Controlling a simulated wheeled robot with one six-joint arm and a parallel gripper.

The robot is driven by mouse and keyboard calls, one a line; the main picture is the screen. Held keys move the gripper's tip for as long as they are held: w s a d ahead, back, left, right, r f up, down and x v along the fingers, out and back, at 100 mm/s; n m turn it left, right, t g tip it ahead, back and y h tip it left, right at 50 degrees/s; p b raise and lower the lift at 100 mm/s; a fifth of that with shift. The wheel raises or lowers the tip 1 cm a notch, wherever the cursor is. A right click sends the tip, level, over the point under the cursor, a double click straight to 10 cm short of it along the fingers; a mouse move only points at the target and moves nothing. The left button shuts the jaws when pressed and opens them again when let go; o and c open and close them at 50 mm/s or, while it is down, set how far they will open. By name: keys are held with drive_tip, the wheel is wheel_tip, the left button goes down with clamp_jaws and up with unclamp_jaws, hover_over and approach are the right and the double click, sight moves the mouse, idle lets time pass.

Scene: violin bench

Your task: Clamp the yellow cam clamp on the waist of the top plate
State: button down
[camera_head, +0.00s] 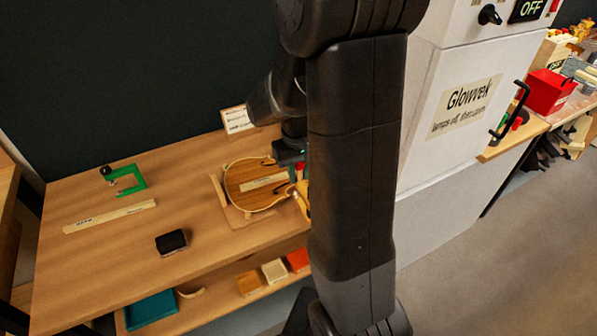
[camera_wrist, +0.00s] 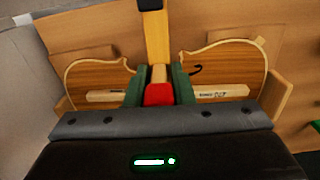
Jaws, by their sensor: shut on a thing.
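The violin top plate (camera_head: 250,187) lies on a light wooden cradle on the bench, with its right part hidden behind my arm. In the wrist view the plate (camera_wrist: 228,68) spreads to both sides of my gripper (camera_wrist: 158,88). The gripper's two green-faced fingers are shut on the yellow cam clamp (camera_wrist: 158,42), around its wooden part with the red piece. The clamp's yellow bar runs up the picture to a black end, over the plate's waist. Whether its jaws touch or grip the plate cannot be told. In the head view my arm mostly hides the clamp.
A small card (camera_head: 236,119) stands behind the plate. A white cabinet (camera_head: 440,160) rises to the right. The bench's front left is mostly clear.

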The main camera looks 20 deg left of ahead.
drive_tip(key=shift+r+p, duration=2.25)
drive_tip(key=shift+r, duration=0.8)
drive_tip(key=shift+f, duration=0.1)
